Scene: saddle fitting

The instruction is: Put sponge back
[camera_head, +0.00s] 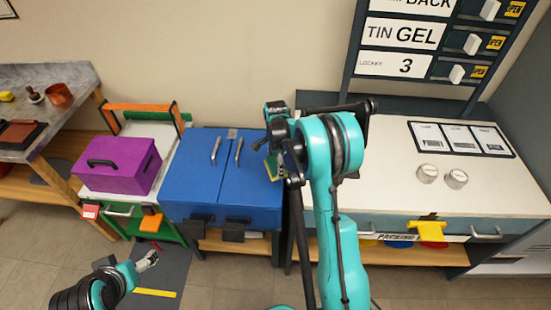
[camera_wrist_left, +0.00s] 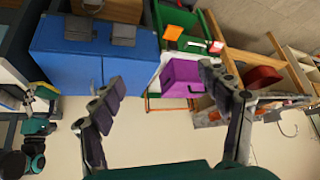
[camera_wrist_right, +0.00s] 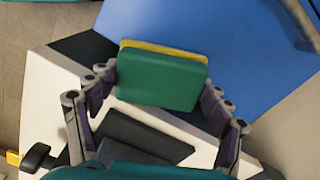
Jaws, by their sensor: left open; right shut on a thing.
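The sponge (camera_wrist_right: 160,80) is a green block with a yellow layer along its far edge in the right wrist view. My right gripper (camera_wrist_right: 160,92) is shut on it, with a finger at each side. In the head view the sponge (camera_head: 273,165) shows small and partly hidden, above the right edge of the blue cabinet (camera_head: 235,192). My right arm hides much of that area. My left gripper (camera_head: 148,261) is low at the left in the head view, in front of the furniture. It is open and empty in the left wrist view (camera_wrist_left: 163,88).
A purple box (camera_head: 118,168) sits on a green-and-white cart left of the blue cabinet. A white worktop (camera_head: 480,190) with two metal jars (camera_head: 427,174) stands at right. A labelled board (camera_head: 405,35) rises behind it.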

